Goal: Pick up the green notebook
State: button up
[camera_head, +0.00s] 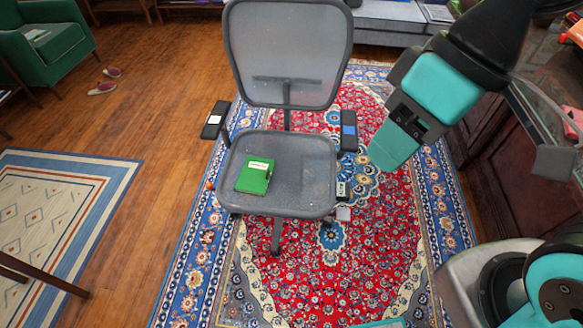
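The green notebook (254,177) lies flat on the left part of the grey mesh seat of the office chair (297,188). A small white label shows on its cover. My gripper (392,148), teal and black, hangs at the upper right, beyond the chair's right armrest. It is clear of the notebook, to the right of it. Its fingers overlap from this angle, so I cannot tell whether they are open or shut. I see nothing held in it.
The chair's backrest (287,52) rises behind the seat, with armrests at the left (215,119) and right (349,131). The chair stands on a red and blue patterned rug (350,275). A green armchair (62,42) is at the upper left. Dark wooden furniture (520,170) borders the right.

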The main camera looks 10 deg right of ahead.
aim_at(254, 179)
jog(key=z, duration=0.3)
jog(key=i, duration=0.95)
jog(key=u, duration=1.55)
